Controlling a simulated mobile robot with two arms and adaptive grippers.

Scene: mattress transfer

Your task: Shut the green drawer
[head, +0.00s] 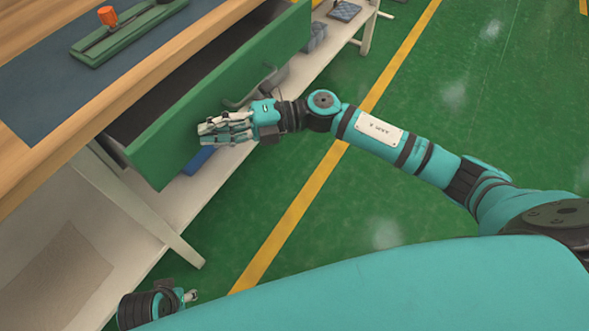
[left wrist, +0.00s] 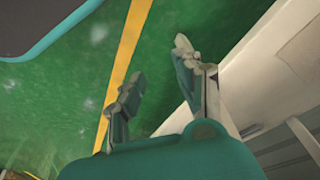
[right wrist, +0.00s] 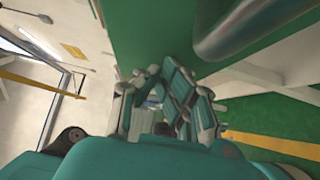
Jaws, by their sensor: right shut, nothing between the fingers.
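The green drawer (head: 170,140) stands pulled out from under the wooden workbench, with its dark inside showing behind the front panel. A grey bar handle (head: 238,102) is on its front. My right gripper (head: 212,126) is shut and empty, close in front of the panel below the handle; I cannot tell if it touches. In the right wrist view the green panel (right wrist: 150,35) fills the upper middle, with a rounded bar at the upper right.
The workbench top (head: 150,70) carries a blue mat and a green tool with an orange knob. A pale lower shelf (head: 185,200) and slanted bench leg (head: 150,215) lie below the drawer. The green floor with a yellow line (head: 300,205) is clear.

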